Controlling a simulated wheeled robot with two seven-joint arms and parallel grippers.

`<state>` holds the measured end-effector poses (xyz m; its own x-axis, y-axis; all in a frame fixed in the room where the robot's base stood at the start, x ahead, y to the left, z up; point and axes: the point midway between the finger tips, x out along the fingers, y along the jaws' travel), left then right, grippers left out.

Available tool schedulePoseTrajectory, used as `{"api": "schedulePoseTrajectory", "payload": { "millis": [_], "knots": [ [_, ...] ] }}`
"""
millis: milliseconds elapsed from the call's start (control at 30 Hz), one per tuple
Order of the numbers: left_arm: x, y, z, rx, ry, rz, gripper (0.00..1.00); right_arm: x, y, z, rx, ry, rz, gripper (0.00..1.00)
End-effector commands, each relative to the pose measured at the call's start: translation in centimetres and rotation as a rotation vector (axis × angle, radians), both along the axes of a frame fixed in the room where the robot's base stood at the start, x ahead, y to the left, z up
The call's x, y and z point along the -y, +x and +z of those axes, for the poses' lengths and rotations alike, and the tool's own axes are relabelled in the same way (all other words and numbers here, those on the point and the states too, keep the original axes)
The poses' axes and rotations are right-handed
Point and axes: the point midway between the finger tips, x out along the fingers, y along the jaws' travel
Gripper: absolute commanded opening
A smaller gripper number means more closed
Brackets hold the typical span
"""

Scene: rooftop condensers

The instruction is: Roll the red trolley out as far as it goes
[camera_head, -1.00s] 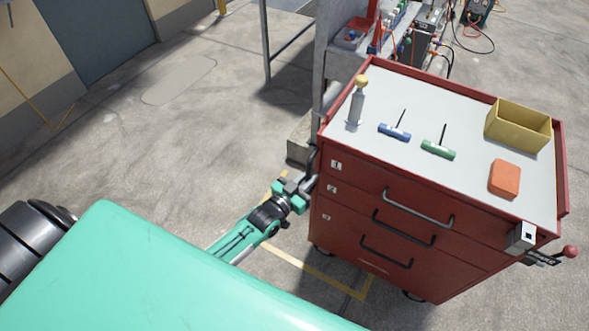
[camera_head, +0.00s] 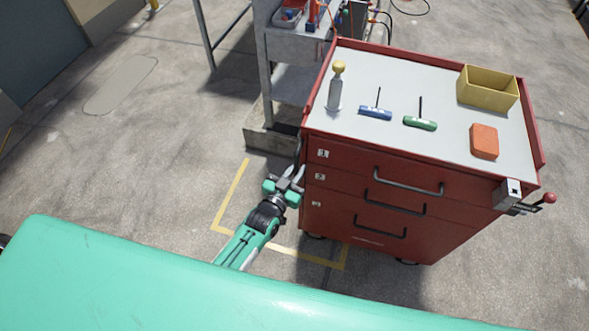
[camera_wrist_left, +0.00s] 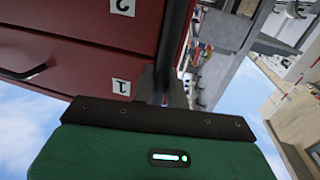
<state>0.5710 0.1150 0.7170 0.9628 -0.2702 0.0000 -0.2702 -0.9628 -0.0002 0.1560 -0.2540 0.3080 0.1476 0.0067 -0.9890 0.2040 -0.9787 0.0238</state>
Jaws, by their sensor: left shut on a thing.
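The red trolley (camera_head: 375,200) stands upright at right of centre in the head view, drawers shut, over part of a yellow floor outline (camera_head: 232,195). My left gripper (camera_head: 293,181) is at the trolley's left front edge. It is shut on a dark upright handle (camera_head: 299,152) there; the grip itself is mostly hidden. In the left wrist view the red drawer fronts (camera_wrist_left: 85,55) are close, beside a dark upright bar (camera_wrist_left: 172,50). My right gripper is not in view.
On the trolley top are a yellow-capped bottle (camera_head: 336,88), blue (camera_head: 375,112) and green (camera_head: 420,123) T-handle tools, an orange block (camera_head: 484,141) and a yellow bin (camera_head: 487,89). A lever with a red knob (camera_head: 549,198) sticks out right. A grey bench (camera_head: 290,45) stands behind left.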

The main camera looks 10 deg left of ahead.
Motion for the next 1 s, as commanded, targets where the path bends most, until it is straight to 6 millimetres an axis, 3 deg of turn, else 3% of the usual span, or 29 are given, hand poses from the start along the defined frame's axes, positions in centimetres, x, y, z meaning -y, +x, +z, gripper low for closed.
{"api": "schedulePoseTrajectory", "payload": {
  "millis": [167, 200, 267, 667, 1000],
  "knots": [
    [0.2, -0.1, 0.0, 0.0, -0.001, -0.003, 0.0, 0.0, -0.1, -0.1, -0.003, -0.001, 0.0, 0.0],
    [0.2, -0.1, 0.0, 0.0, -0.001, -0.003, 0.2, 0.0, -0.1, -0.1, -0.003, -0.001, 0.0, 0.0],
    [0.2, -0.1, 0.0, 0.0, -0.001, -0.003, 0.32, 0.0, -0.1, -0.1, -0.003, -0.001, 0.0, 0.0],
    [-0.1, -0.6, -0.1, -0.001, -0.001, -0.001, 0.32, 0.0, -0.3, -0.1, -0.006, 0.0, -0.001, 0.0],
    [-1.7, -6.3, -0.2, -0.003, 0.001, -0.002, 0.32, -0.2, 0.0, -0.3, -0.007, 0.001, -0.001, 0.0]
  ]
}}
